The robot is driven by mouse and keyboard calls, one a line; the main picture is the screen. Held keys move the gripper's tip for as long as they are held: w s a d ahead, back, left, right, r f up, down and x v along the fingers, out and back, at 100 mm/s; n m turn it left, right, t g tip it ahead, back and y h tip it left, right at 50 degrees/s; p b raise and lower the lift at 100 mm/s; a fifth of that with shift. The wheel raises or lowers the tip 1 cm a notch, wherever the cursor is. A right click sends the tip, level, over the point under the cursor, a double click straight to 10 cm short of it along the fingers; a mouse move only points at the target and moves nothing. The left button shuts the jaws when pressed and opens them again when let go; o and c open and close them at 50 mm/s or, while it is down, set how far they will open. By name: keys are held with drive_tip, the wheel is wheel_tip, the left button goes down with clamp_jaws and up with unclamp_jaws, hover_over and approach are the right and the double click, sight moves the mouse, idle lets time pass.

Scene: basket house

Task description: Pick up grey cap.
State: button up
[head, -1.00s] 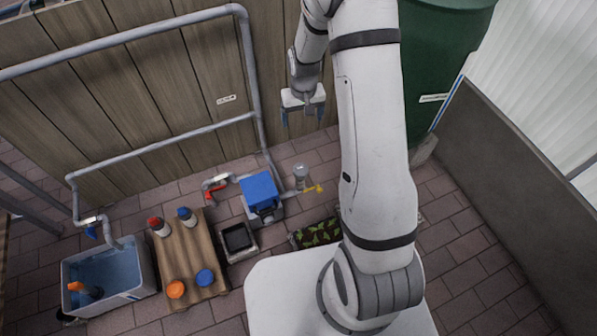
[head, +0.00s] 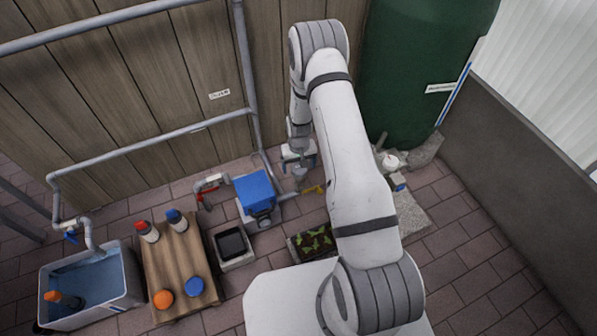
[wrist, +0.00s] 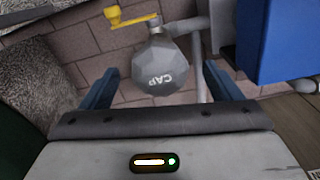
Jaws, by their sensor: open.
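The grey cap (wrist: 160,67) is a faceted grey piece lettered "CAP", in the upper middle of the wrist view. It sits at the pipework beside a yellow valve handle (wrist: 126,17). In the head view the cap (head: 299,173) is small, just below my gripper (head: 298,160). My gripper is open, and in the wrist view its two blue fingers (wrist: 165,88) stand left and right of the cap with space on both sides. The cap is not held. Whether the fingertips reach down to its height is hard to tell.
A blue pump box (head: 255,188) stands close to the cap and shows at the upper right of the wrist view (wrist: 275,38). A grey pipe (head: 247,90) runs up the wooden wall. A green barrel (head: 420,75) stands right. A wooden board (head: 181,258) with bottles lies left.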

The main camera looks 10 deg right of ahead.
sight(299, 170)
wheel_tip(299, 170, down, 3)
drive_tip(key=shift+f+b, duration=0.1)
drive_tip(key=shift+b, duration=0.25)
drive_tip(key=shift+c, duration=0.2)
drive_tip(key=c, duration=1)
